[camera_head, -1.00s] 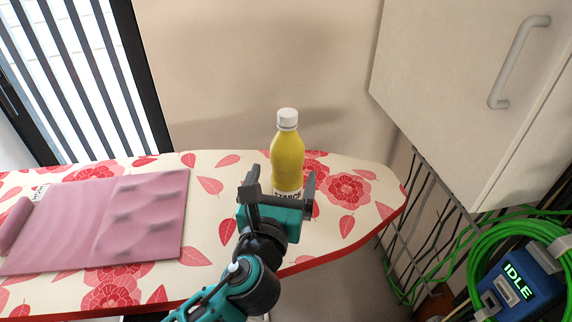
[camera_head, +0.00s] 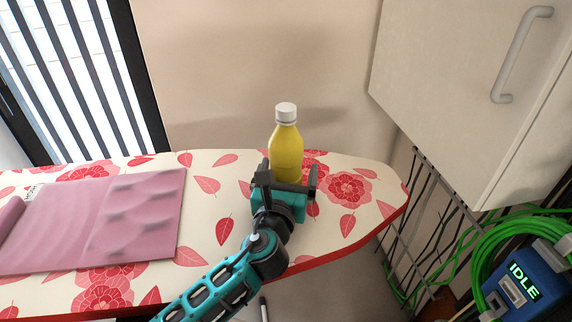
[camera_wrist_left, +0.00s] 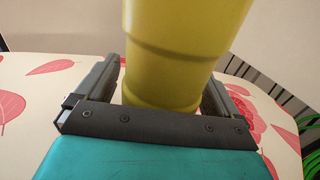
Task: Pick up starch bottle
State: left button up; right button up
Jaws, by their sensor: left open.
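The starch bottle (camera_head: 286,150) is yellow with a white cap and stands upright on the floral ironing board (camera_head: 205,225) near its right end. My left gripper (camera_head: 288,172) is open at the bottle's lower part, with a finger on either side of it. In the left wrist view the bottle (camera_wrist_left: 180,50) rises between the open fingers (camera_wrist_left: 165,88), and gaps show beside its base. The gripper hides the bottle's label and base in the head view. My right gripper is not in view.
A pink folded cloth (camera_head: 110,220) lies on the board to the left. A wall cabinet (camera_head: 465,90) hangs at the upper right. The wall stands behind the bottle.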

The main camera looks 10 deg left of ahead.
pick_arm(q)
jog(key=c, duration=1.2)
jog(key=shift+r, duration=0.2)
